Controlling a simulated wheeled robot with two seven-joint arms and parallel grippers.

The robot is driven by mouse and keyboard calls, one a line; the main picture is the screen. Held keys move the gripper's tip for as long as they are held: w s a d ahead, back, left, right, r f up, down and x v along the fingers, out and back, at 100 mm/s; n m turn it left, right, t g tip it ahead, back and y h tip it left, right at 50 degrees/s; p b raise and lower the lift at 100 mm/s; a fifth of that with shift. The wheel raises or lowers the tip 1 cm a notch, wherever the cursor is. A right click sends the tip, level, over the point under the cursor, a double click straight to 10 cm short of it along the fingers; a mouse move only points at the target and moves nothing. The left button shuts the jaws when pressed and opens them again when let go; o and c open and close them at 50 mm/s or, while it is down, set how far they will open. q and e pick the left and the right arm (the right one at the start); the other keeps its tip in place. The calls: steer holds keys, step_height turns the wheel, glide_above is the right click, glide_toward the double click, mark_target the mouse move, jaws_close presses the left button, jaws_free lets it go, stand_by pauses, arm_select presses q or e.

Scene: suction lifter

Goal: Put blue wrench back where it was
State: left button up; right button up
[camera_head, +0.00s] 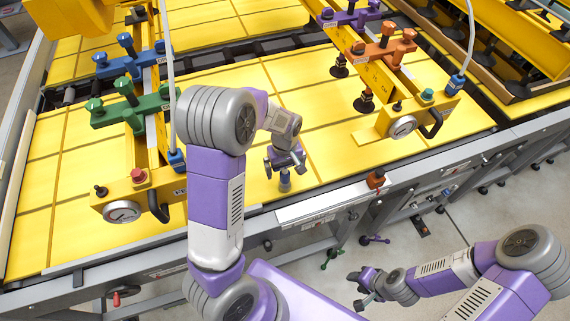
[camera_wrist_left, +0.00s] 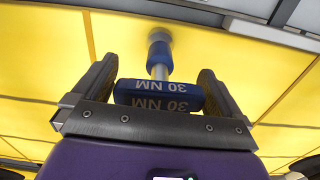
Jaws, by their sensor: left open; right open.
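In the left wrist view the blue wrench (camera_wrist_left: 160,88) shows its T-handle marked 30 NM. Its shaft runs to a blue socket end that meets the yellow panel. My left gripper (camera_wrist_left: 157,76) is open, with one finger on each side of the handle; whether either touches it I cannot tell. In the head view my left gripper (camera_head: 285,163) is low over the yellow panel, and the wrench's lower end (camera_head: 285,183) shows beneath it. The handle is mostly hidden by the gripper. My right gripper (camera_head: 363,287) is open and empty, low over the floor at the front.
A yellow lifter with green (camera_head: 130,105) and blue (camera_head: 128,58) crossbars stands left of my left arm. Another, with an orange crossbar (camera_head: 385,45) and a gauge (camera_head: 402,127), stands right. Yellow panel between is clear.

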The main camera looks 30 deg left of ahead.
arm_select(q)
step_height(320, 180, up, 12)
steer(key=shift+r, duration=0.2)
stand_by(0.4)
